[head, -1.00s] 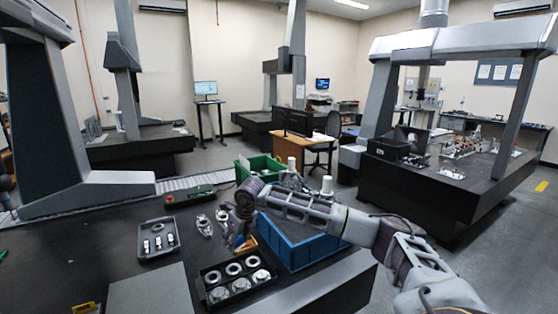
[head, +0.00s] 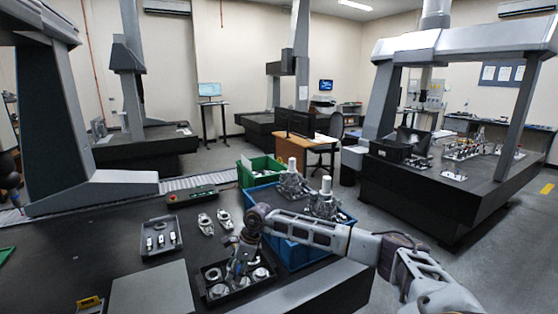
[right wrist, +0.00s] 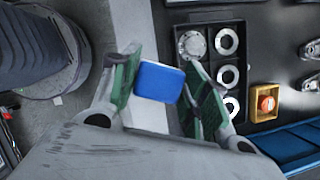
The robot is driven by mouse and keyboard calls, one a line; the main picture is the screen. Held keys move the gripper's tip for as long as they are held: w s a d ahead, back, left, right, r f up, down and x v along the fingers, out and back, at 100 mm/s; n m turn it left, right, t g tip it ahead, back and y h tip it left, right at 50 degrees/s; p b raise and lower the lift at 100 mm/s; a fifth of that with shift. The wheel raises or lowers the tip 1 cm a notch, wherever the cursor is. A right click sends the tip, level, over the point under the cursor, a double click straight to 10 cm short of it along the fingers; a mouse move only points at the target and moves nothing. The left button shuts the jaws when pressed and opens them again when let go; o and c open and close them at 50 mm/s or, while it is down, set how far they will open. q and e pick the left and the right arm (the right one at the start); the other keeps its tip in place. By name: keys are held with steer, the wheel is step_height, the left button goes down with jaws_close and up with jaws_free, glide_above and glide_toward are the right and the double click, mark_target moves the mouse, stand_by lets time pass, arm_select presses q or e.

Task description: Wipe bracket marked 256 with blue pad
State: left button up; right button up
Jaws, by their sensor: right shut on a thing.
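My right gripper (head: 238,270) is over the black tray in the head view, pointing down. In the right wrist view its green-lined fingers (right wrist: 165,90) are shut on a blue pad (right wrist: 158,82). Two silver metal brackets lie side by side on the dark table: a left one (head: 205,224) and a right one (head: 224,219). They are behind the gripper and apart from it. Both show partly at the right edge of the right wrist view, one (right wrist: 311,49) above the other (right wrist: 312,83). Their markings are too small to read. My left gripper is out of view.
The black tray (head: 201,275) holds several metal rings and discs. A yellow box with a red button (right wrist: 265,102) stands beside it. A blue crate (head: 300,255) with metal castings, a green bin (head: 246,177) and a grey tray (head: 145,248) surround the brackets. A grey plate (head: 150,292) lies in front.

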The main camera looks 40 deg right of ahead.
arm_select(q)
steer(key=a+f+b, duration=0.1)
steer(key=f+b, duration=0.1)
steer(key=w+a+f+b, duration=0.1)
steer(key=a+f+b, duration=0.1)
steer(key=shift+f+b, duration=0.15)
steer(key=shift+b, duration=0.15)
arm_select(e)
steer(key=s+a+f+n+g+h, duration=0.1)
steer(key=s+a+f+n+g, duration=0.1)
steer(key=s+a+f+n, duration=0.2)
steer(key=s+a+f+n+g+h, duration=0.1)
steer(key=s+a+f+n+g, duration=0.2)
steer(key=s+f+n, duration=0.3)
steer(key=s+a+f+n+g+h, duration=0.1)
steer(key=s+a+f+n, duration=0.4)
steer(key=f+n, duration=0.8)
steer(key=shift+f+n+g+h, duration=0.3)
steer(key=shift+n+g, duration=0.4)
steer(key=shift+n, duration=0.5)
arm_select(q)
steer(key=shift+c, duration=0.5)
arm_select(e)
steer(key=shift+r, duration=0.25)
